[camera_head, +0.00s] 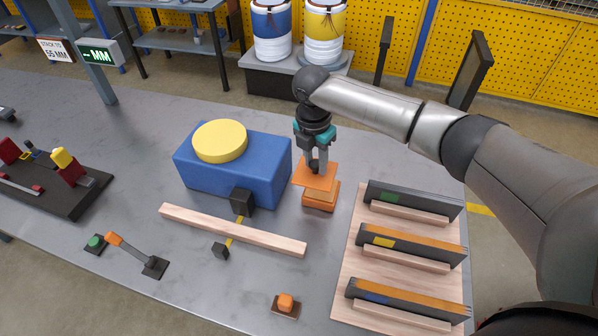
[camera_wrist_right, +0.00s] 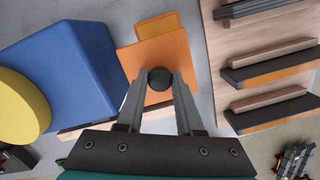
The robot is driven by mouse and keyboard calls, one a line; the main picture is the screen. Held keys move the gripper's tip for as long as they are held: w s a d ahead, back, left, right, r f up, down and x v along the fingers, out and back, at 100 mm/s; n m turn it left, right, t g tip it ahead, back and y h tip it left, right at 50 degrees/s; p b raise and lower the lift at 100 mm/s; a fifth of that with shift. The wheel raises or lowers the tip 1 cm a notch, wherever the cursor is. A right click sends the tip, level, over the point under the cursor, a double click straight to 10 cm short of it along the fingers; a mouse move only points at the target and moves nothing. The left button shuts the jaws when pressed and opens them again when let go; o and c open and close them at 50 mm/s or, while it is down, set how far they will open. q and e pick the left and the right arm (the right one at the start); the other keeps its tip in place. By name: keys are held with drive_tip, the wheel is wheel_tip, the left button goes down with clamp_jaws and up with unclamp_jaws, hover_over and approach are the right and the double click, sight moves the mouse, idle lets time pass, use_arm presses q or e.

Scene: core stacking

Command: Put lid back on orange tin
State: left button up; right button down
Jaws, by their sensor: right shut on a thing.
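The orange lid (camera_head: 318,183) is a flat square plate with a round black knob (camera_wrist_right: 160,79). My right gripper (camera_head: 316,160) is shut on the knob, with one finger on each side of it in the right wrist view. The orange tin (camera_head: 320,204) stands on the table just below the lid, partly hidden by it. In the right wrist view, part of the tin (camera_wrist_right: 157,26) shows past the far edge of the lid (camera_wrist_right: 153,52), so the two are not lined up. I cannot tell whether they touch. My left gripper is not in view.
A blue block (camera_head: 240,175) with a yellow round top (camera_head: 220,141) stands left of the tin. A wooden bar (camera_head: 232,230) lies in front. A wooden rack (camera_head: 350,262) with several dark plates stands at the right. A small orange piece (camera_head: 286,303) lies near the front.

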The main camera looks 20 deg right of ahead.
drive_tip(key=d, duration=0.1)
drive_tip(key=w+d+f, duration=0.1)
drive_tip(key=d+f, duration=0.1)
drive_tip(key=shift+w+b, duration=0.25)
drive_tip(key=shift+b, duration=0.05)
wheel_tip(320, 180, down, 4)
drive_tip(key=b, duration=0.5)
drive_tip(key=shift+f, duration=0.25)
drive_tip(key=shift+f+b, duration=0.45)
drive_tip(key=shift+f, duration=0.4)
drive_tip(key=shift+a+p, duration=0.1)
drive_tip(key=shift+p, duration=0.65)
drive_tip(key=shift+f+p, duration=0.15)
drive_tip(key=shift+p, duration=0.3)
idle(1.2)
idle(0.4)
unclamp_jaws()
idle(0.5)
